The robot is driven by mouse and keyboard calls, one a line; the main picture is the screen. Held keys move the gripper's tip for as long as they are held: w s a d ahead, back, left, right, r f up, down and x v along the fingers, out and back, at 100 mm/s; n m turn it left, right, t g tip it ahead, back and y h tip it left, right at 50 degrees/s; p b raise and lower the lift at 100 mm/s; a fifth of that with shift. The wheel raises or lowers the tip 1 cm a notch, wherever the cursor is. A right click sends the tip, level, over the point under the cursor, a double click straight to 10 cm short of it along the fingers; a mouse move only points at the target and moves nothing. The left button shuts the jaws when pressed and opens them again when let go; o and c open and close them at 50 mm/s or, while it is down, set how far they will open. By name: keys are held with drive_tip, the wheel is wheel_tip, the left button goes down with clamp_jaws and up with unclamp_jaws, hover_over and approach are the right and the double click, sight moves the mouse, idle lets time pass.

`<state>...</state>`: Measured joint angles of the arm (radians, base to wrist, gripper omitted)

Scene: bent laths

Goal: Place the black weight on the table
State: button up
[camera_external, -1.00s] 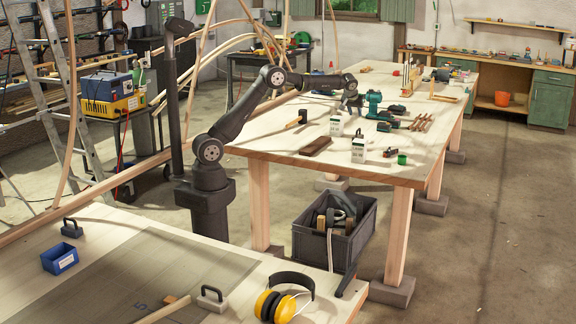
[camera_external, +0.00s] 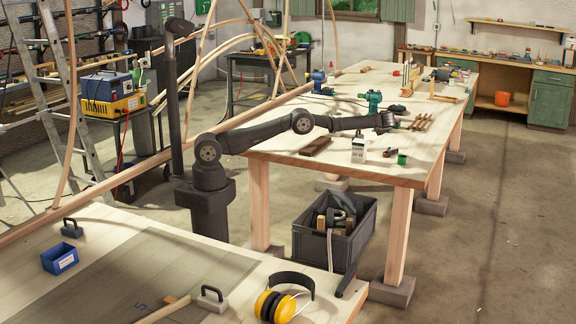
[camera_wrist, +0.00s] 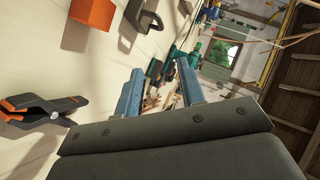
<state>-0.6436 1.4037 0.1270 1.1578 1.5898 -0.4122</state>
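An orange block (camera_wrist: 90,22) and a black-orange clamp (camera_wrist: 40,114) lie near my gripper. A grey crate (camera_external: 309,243) sits below.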

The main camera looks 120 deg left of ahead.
hover_over(360, 137)
drive_tip(key=w+d, duration=0.3)
wheel_tip(360, 137, down, 5)
drive_tip(key=shift+d+r, duration=0.1)
drive_tip(key=shift+d, duration=0.05)
drive_tip(key=shift+s+d+x, duration=0.1)
drive_tip(key=shift+x, duration=1.2)
drive_tip(key=shift+s+d+x, duration=0.15)
drive_tip(key=shift+x, duration=1.2)
clamp_jaws()
